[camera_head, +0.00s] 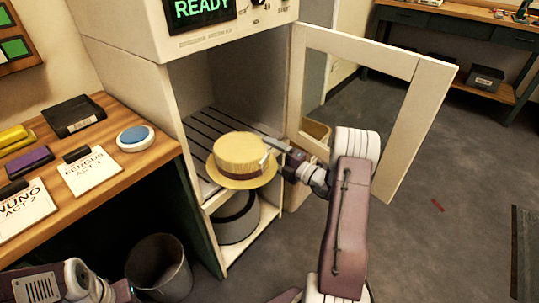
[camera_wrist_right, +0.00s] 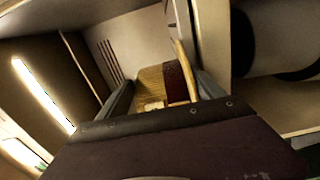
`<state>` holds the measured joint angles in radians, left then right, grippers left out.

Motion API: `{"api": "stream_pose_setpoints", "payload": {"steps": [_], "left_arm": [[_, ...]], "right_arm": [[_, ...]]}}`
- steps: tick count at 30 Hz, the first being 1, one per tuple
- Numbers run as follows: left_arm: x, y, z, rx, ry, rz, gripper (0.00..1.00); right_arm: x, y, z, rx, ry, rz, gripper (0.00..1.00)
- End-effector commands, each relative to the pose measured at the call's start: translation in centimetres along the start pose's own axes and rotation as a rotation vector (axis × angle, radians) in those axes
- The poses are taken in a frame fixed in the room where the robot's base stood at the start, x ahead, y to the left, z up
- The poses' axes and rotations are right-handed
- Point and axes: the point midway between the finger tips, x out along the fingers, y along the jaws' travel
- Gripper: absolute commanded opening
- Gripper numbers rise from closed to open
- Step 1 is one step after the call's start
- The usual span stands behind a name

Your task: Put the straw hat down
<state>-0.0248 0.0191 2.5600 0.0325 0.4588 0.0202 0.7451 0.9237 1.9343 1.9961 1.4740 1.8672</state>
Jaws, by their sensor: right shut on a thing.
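The straw hat (camera_head: 240,152) is pale yellow with a flat crown and a round brim. It is roughly level at the mouth of the open cabinet, over the front of the slatted shelf (camera_head: 203,124). I cannot tell whether its brim touches the shelf. My right gripper (camera_head: 268,148) is shut on the hat's right side. In the right wrist view the hat's straw and a dark red band (camera_wrist_right: 176,82) show between the fingers. Part of my left arm shows at the lower left of the head view; its fingers are out of frame.
The cabinet door (camera_head: 408,130) stands open to the right, beside my right arm. A grey round thing (camera_head: 236,218) sits in the compartment below the shelf. A wooden counter (camera_head: 138,170) with cards and a blue button (camera_head: 136,136) is at left. A bin (camera_head: 158,268) stands on the floor.

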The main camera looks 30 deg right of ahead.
Motion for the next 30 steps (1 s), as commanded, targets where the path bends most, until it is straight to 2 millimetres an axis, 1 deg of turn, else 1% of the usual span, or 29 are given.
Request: {"api": "stream_pose_setpoints", "payload": {"steps": [2, 3, 5, 6, 14, 17, 20, 24, 30], "left_arm": [[0.1, 0.0, 0.0, 0.000, 0.000, 0.000, 0.36], [0.1, 0.0, 0.0, 0.000, 0.000, 0.000, 0.36], [0.0, 0.0, 0.0, 0.000, 0.000, 0.000, 0.36], [0.0, 0.0, 0.0, 0.000, 0.000, 0.000, 0.36], [0.0, 0.0, 0.0, 0.000, 0.000, 0.000, 0.36], [-0.2, 0.0, 0.0, 0.000, 0.000, 0.000, 0.36], [-1.0, 0.0, -0.1, 0.000, 0.000, 0.000, 0.36], [-2.3, 0.0, -0.2, 0.000, 0.000, 0.000, 0.36], [-3.5, 0.1, -0.4, 0.000, 0.000, 0.000, 0.36]], "right_arm": [[0.0, -0.2, 0.0, 0.001, 0.000, 0.001, 0.30], [0.0, -0.3, 0.0, 0.001, 0.000, 0.000, 0.80], [0.0, -0.2, 0.0, 0.000, 0.000, 0.000, 0.96], [0.0, -0.2, 0.0, 0.000, 0.000, 0.000, 0.99], [0.0, -0.2, 0.0, 0.000, 0.000, 0.000, 0.99], [-0.3, 0.2, 0.0, 0.001, -0.001, 0.000, 0.99], [-1.9, 0.4, 0.1, 0.002, -0.004, -0.001, 0.99], [-5.0, 0.5, 0.1, 0.004, -0.005, -0.001, 0.99], [-9.2, 0.4, 0.1, 0.003, -0.004, 0.000, 0.99]]}}
